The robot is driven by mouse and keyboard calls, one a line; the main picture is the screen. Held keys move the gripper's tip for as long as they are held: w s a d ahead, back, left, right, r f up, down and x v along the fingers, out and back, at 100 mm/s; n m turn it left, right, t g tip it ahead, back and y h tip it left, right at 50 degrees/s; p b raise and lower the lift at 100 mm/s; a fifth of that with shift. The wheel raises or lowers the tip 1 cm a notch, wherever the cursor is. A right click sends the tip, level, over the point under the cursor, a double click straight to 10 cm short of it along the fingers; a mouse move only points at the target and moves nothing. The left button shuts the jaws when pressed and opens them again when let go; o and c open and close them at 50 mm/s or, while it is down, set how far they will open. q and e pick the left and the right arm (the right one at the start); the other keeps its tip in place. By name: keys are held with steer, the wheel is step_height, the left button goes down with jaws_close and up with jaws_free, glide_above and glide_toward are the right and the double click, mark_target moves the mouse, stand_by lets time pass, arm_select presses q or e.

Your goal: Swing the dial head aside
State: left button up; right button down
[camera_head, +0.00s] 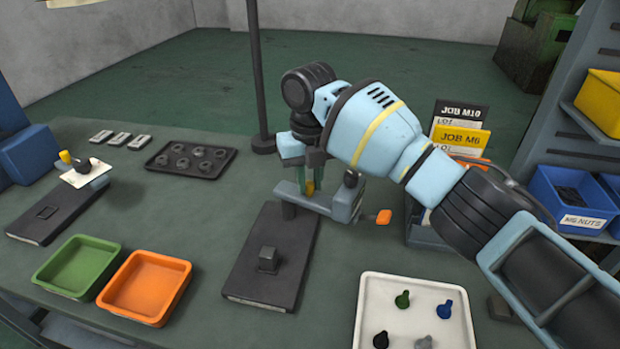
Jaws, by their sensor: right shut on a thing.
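The dial head (343,204) is a grey-blue arm with a dark round part and an orange tab (384,217) at its right end. It stands over the back of a dark base plate (257,262) with a small dark block (268,259) on it. My right gripper (307,184) comes down from above at the left part of the head and is shut on it. A small yellow piece shows at the fingertips. My own wrist and fingers hide the exact grip. My left gripper is out of view.
Green (76,266) and orange (146,286) trays lie left of the base plate. A dark tray (191,159) of round parts is behind. A white tray (374,292) with small coloured pieces is at front right. Job cards (459,127) and blue bins (573,200) stand right.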

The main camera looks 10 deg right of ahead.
mark_target(310, 183)
steer(key=shift+r, duration=0.2)
steer(key=c, duration=1.3)
jaws_free()
steer(key=shift+f, duration=0.15)
steer(key=shift+r, duration=3.95)
steer(key=shift+f, duration=0.15)
